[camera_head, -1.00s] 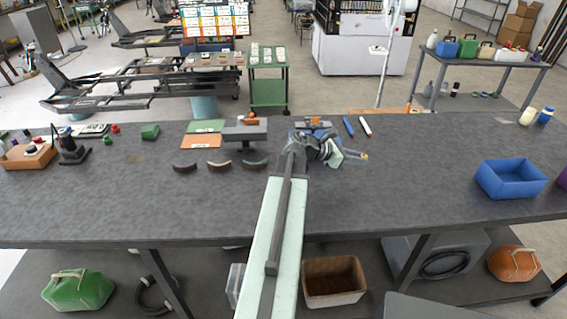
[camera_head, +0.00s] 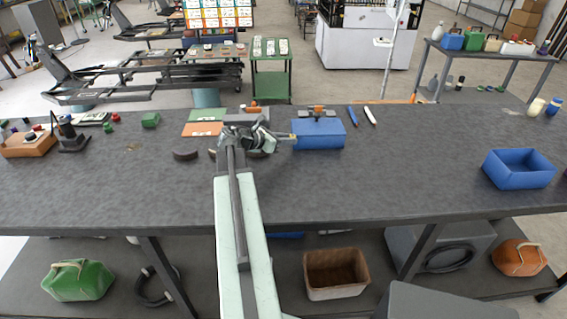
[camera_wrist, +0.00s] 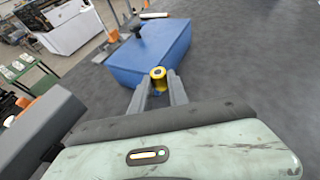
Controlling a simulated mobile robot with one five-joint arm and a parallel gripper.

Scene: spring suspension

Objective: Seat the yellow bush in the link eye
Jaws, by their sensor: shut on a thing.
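The yellow bush (camera_wrist: 158,73) is a small yellow ring with a dark centre, held between the fingertips of my gripper (camera_wrist: 158,84) in the wrist view. In the head view my gripper (camera_head: 278,138) is above the bench, left of a blue block (camera_head: 318,136), and the bush (camera_head: 293,136) shows as a small yellow spot. The blue block (camera_wrist: 165,45) is just beyond the bush in the wrist view; I cannot tell whether they touch. An orange and grey fitting (camera_head: 318,112) shows at the block's back. I cannot make out the link eye clearly.
A grey block (camera_head: 247,115) with an orange piece (camera_head: 253,107) stands behind my gripper. A dark curved pad (camera_head: 185,154) lies to the left. Blue and white pens (camera_head: 353,116) lie right of the blue block. A blue bin (camera_head: 518,169) stands farther right, with clear bench between.

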